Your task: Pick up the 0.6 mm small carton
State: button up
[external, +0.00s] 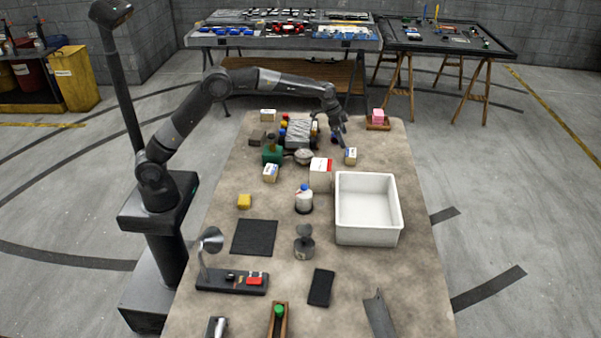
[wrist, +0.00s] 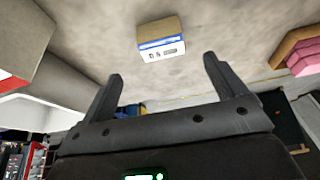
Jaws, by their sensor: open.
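A small cream carton with a blue band (wrist: 161,42) stands on the table, ahead of my gripper in the wrist view. Its printed label is too small to read surely. In the external view this carton (external: 350,156) stands just beside and below my gripper (external: 342,142). In the wrist view my gripper (wrist: 164,68) has its two fingers spread with nothing between them, and the carton lies beyond the fingertips, apart from them. Two similar small cartons stand elsewhere, one at the left middle (external: 270,173) and one at the back left (external: 267,115); their labels cannot be read.
A larger white and red carton (external: 320,175) stands left of the near carton, with a white bin (external: 367,238) in front. Pink blocks (external: 377,115) sit in a wooden tray at the back right. Several parts crowd the table to the left. The right table strip is clear.

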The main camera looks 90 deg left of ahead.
aim_at(348, 152)
jog(key=x, duration=0.9)
jog(key=shift+s+a+f, duration=0.15)
jog(key=shift+f, duration=0.3)
jog(key=shift+c, duration=0.2)
jog(key=c, duration=1.1)
